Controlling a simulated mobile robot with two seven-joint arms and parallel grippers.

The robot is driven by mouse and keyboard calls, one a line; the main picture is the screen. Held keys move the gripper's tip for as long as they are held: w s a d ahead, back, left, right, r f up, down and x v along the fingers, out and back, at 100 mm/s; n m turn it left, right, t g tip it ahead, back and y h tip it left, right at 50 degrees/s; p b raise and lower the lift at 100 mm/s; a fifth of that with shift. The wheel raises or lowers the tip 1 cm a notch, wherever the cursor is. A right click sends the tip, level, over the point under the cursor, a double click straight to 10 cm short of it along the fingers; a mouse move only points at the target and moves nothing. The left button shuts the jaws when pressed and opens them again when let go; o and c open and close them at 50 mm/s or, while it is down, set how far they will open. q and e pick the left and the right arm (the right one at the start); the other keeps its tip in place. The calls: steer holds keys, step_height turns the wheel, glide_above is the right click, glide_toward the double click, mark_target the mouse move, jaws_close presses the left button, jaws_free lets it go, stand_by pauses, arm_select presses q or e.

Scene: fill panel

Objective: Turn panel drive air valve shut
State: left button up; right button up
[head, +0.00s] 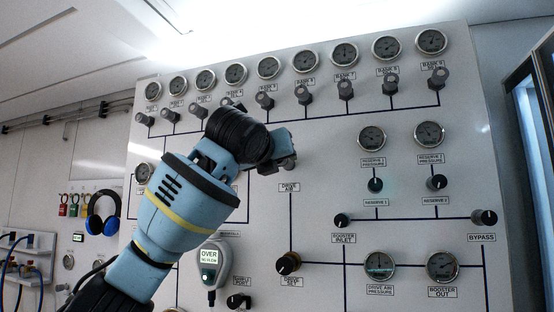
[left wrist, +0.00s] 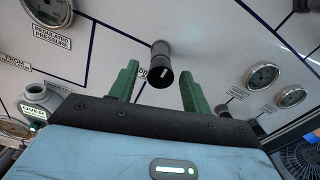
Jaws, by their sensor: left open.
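The drive air valve is a black cylindrical knob (left wrist: 161,68) with a pale mark on its end face, standing out from the white panel in the left wrist view. A partly covered label starting "DR" is beside it. My left gripper (left wrist: 159,70) is open, with one green finger on each side of the knob and visible gaps between. I cannot tell how deep the knob sits between the fingers. In the head view, my left gripper (head: 282,152) is just above the "DRIVE AIR" label (head: 289,188) and largely hides the knob. My right gripper is not in view.
The white panel (head: 330,200) carries several gauges and knobs. The drive set knob (head: 289,263) is below, the booter inlet knob (head: 341,220) to the lower right, and a row of bank knobs (head: 306,94) above. A handheld meter (head: 209,262) hangs at lower left.

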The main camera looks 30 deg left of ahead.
arm_select(q)
steer(key=v, duration=0.8)
steer(key=shift+w+a+f, duration=0.1)
stand_by(0.5)
